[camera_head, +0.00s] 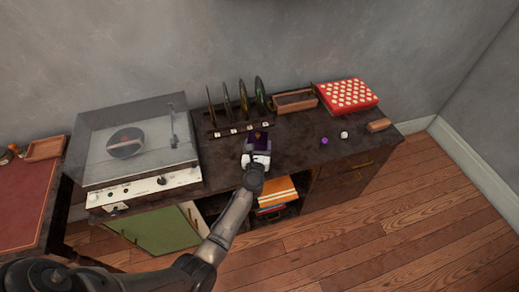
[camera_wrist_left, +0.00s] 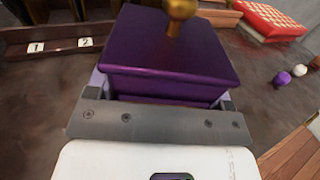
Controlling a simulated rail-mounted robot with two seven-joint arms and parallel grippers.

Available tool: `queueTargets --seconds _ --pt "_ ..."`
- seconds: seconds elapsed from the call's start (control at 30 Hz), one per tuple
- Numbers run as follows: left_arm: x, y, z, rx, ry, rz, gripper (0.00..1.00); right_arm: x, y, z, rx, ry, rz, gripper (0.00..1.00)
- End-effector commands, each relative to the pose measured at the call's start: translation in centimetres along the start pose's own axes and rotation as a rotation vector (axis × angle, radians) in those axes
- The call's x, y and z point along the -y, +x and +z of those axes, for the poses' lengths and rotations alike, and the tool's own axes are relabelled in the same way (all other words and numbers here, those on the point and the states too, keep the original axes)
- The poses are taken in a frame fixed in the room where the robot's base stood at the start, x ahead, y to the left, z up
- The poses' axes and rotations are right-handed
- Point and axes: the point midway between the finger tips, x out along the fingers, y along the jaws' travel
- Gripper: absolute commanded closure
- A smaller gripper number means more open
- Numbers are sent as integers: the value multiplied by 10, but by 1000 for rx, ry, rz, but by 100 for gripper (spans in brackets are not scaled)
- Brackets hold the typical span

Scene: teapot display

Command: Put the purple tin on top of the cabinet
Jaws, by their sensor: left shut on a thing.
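The purple tin (camera_head: 258,138) is a small square box with a gold knob on its lid. It is in my left gripper (camera_head: 257,152), over the dark top of the cabinet (camera_head: 292,150). In the left wrist view the tin (camera_wrist_left: 168,58) fills the middle, upright, with a finger of the gripper (camera_wrist_left: 162,98) at each side. I cannot tell whether its base touches the cabinet top. My right gripper is in neither view.
A record player (camera_head: 140,145) stands at the left of the cabinet. Behind the tin is a rack with upright discs (camera_head: 242,100). A wooden tray (camera_head: 295,101) and red patterned box (camera_head: 348,95) stand at the back. Purple (camera_head: 324,141) and white (camera_head: 344,135) balls lie right, with bare surface between.

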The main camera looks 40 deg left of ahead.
Motion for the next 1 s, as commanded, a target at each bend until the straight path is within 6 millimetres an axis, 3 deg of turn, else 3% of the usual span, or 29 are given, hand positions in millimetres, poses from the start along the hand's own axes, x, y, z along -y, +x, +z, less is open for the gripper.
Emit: queueTargets --seconds 0.4,0.43,0.6,0.7,1.0 --pt "0 0 -4 2 0 0 56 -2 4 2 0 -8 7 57" --pt "0 0 -3 1 0 0 24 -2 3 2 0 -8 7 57" --pt "0 0 -3 1 0 0 7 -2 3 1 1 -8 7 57" --pt "0 0 -3 1 0 0 0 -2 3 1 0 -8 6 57" --pt "0 0 2 1 0 0 0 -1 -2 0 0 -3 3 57"
